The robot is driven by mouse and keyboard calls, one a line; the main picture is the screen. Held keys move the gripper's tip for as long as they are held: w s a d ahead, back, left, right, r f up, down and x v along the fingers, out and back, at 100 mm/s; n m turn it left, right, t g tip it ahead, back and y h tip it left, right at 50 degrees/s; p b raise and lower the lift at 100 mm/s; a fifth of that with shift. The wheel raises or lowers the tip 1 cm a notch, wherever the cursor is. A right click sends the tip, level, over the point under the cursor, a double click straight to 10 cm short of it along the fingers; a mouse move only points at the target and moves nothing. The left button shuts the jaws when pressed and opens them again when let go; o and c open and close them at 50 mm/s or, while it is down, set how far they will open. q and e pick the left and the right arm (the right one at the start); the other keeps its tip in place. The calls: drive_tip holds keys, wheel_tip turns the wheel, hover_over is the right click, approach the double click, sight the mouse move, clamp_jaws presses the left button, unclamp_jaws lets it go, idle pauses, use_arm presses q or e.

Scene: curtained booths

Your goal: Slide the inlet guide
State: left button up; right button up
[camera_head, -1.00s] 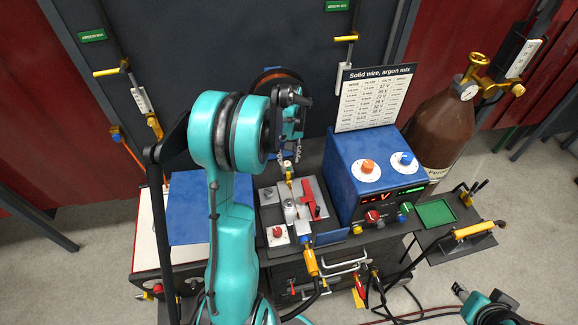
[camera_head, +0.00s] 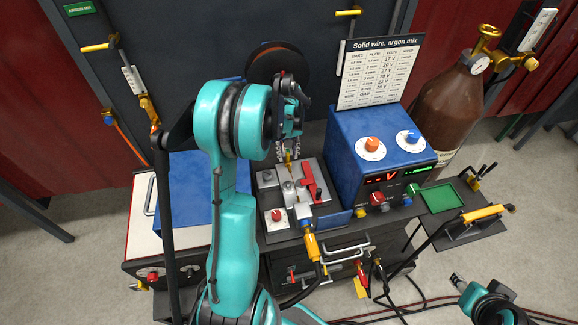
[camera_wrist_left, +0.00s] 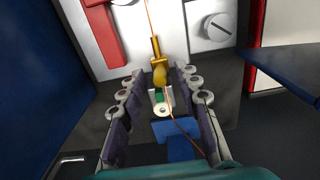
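The inlet guide, a small brass-yellow piece with a wire through it, projects from the grey wire-feed plate (camera_head: 322,207). It shows in the left wrist view (camera_wrist_left: 159,74) between my left gripper's fingers, and as a small yellow bit in the head view (camera_head: 288,158). My left gripper (camera_head: 287,150) is at the far edge of the plate. In the left wrist view its two fingers (camera_wrist_left: 160,105) stand apart on either side of the guide, with gaps and no clear contact. My right gripper (camera_head: 458,283) is at the lower right, away from the feeder; its fingers are too small to read.
A red lever (camera_head: 314,181) and silver clamps sit on the plate. A blue power box (camera_head: 375,150) with knobs stands close on the right, with a settings sign (camera_head: 380,72) behind. A dark wire spool (camera_head: 277,62) is behind the left gripper. A brown gas cylinder (camera_head: 450,105) stands farther right.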

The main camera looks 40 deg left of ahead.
sight(290, 168)
use_arm(q)
clamp_jaws()
drive_tip(key=shift+s+d, duration=0.9)
drive_tip(key=shift+d, duration=0.2)
unclamp_jaws()
drive_tip(key=shift+r, duration=0.15)
wheel_tip(290, 168, up, 6)
drive_tip(key=p, duration=0.3)
